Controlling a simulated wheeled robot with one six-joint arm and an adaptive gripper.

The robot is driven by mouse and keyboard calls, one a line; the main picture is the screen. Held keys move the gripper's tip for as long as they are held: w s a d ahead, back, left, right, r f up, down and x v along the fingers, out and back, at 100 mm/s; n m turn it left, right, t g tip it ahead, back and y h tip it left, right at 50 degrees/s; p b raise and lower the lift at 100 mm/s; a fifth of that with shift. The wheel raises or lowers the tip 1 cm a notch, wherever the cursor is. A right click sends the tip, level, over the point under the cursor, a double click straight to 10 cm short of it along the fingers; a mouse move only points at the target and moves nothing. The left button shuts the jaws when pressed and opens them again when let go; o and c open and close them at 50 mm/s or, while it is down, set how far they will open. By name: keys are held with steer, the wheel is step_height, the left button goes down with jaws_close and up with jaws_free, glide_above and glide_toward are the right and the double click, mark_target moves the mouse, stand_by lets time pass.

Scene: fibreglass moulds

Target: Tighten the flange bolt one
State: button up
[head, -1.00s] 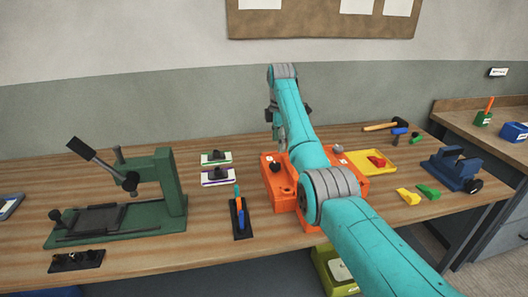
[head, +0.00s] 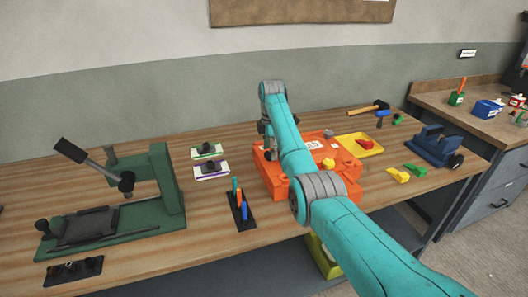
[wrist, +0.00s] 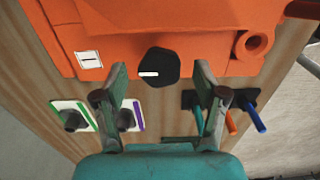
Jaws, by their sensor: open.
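The orange mould (head: 272,180) sits on the bench, largely behind my arm in the head view. In the wrist view its orange face (wrist: 200,20) fills the top, with a black knob-like bolt head (wrist: 160,68) bearing a white mark. A white label (wrist: 89,58) reading what looks like 1 is beside it, so this appears to be flange bolt one. My gripper (wrist: 160,82) is open and empty, its two fingers apart on either side of the bolt head in the picture. I cannot tell whether they reach its depth. In the head view the bolt is hidden.
Two white blocks with black knobs, green-striped (head: 206,151) and purple-striped (head: 211,170), and a black tool holder (head: 242,212) lie left of the mould. A green press (head: 160,190) stands further left. A yellow tray (head: 358,146) and blue vise (head: 434,145) are right.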

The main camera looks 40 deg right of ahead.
steer(key=shift+f, duration=0.2)
steer(key=c, duration=1.1)
